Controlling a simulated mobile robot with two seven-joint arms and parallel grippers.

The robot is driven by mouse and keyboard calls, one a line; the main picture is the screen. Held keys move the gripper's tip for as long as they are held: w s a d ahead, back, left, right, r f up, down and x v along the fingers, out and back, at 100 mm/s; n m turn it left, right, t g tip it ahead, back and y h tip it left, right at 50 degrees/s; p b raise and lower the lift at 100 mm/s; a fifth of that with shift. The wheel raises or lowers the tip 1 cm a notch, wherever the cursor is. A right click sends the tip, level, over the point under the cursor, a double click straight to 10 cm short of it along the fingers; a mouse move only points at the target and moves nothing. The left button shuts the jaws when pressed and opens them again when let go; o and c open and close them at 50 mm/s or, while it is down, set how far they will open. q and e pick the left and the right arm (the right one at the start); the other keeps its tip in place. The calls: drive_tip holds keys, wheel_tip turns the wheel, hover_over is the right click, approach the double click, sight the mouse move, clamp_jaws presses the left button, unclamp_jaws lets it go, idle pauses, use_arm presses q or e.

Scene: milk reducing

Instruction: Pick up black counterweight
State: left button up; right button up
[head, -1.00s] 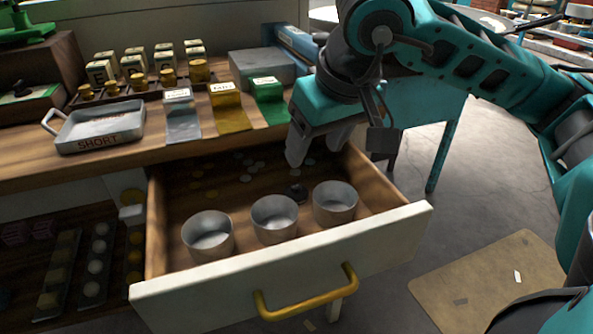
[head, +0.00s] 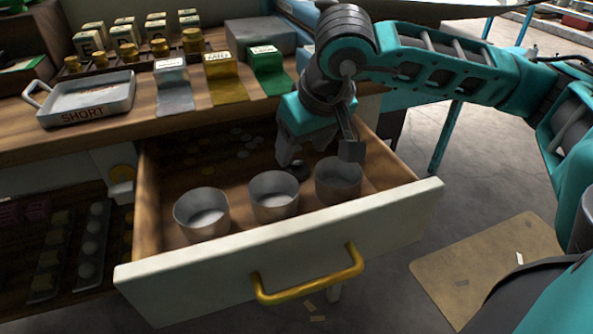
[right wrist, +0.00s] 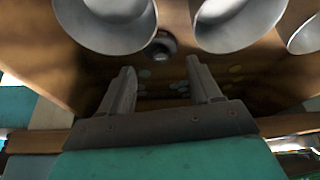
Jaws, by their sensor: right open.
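The black counterweight (head: 299,169) is a small dark round piece on the drawer floor, behind the gap between the middle and right cups. It also shows in the right wrist view (right wrist: 160,46), ahead of the fingertips and between two cups. My right gripper (head: 292,161) is open and empty, pointing down into the drawer close to the counterweight. Its two fingers stand apart in the right wrist view (right wrist: 160,70), with no contact visible. The gripper partly hides the counterweight in the head view. My left gripper is not in view.
Three grey cups, left (head: 202,213), middle (head: 273,196) and right (head: 338,180), stand near the front of the open drawer (head: 285,255). Small discs (head: 238,141) lie at its back. The counter above holds a tray (head: 88,100) marked SHORT.

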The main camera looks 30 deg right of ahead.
sight(296, 162)
drive_tip(key=x, duration=0.4)
drive_tip(key=shift+s+b, duration=0.2)
drive_tip(key=shift+b, duration=0.2)
drive_tip(key=shift+c, duration=0.4)
drive_tip(key=shift+r, duration=0.1)
drive_tip(key=c, duration=0.9)
drive_tip(key=shift+o, duration=0.2)
drive_tip(key=shift+r, duration=0.1)
